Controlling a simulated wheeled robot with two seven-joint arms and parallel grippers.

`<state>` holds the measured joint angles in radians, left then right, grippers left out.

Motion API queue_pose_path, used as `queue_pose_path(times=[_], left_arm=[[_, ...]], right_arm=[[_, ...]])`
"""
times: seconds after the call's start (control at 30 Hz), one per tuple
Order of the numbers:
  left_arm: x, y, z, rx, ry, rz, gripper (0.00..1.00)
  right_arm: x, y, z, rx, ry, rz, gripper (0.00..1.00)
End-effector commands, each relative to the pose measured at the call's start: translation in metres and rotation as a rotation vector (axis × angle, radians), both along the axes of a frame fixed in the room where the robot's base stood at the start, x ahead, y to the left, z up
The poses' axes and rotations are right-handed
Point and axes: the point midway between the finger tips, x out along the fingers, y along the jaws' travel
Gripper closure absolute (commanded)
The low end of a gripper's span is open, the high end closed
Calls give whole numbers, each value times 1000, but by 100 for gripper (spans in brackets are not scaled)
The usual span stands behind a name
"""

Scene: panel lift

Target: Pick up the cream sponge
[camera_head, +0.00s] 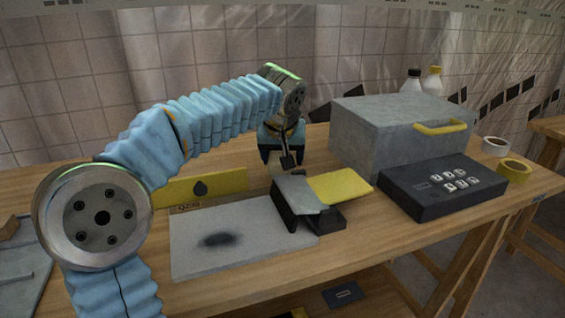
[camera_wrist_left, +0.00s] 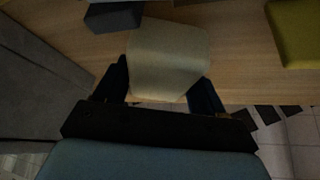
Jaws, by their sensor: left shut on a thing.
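The cream sponge (camera_wrist_left: 170,58) is between the two fingers of my left gripper (camera_wrist_left: 163,88) in the left wrist view. The gripper is shut on it, with the wooden table showing behind. In the head view my left gripper (camera_head: 284,162) points down near the back of the table, behind a dark grey block-like object (camera_head: 302,192). Only a small pale part of the sponge (camera_head: 277,169) shows there. I cannot tell whether the sponge touches the table. My right gripper is in neither view.
A yellow pad (camera_head: 341,186) lies right of the dark object. A grey stained board (camera_head: 200,258) lies in front, with a yellow panel (camera_head: 225,182) behind it. A large grey box (camera_head: 375,140) and a black keypad unit (camera_head: 420,198) stand to the right, with tape rolls (camera_head: 514,170) beyond.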

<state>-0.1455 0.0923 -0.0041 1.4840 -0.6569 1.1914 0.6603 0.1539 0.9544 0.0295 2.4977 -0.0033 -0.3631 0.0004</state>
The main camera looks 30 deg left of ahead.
Motion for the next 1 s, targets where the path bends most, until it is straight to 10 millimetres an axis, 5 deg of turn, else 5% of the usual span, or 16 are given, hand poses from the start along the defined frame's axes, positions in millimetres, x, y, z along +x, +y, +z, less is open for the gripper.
queue_pose_path(times=[0.33,0.7,1.0], left_arm=[[-41,-31,73,-1,-5,-4,64],[-101,-75,104,0,-2,-3,64],[-113,-83,110,0,-1,0,64]], right_arm=[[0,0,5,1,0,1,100],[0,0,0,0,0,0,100],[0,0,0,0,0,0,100]])
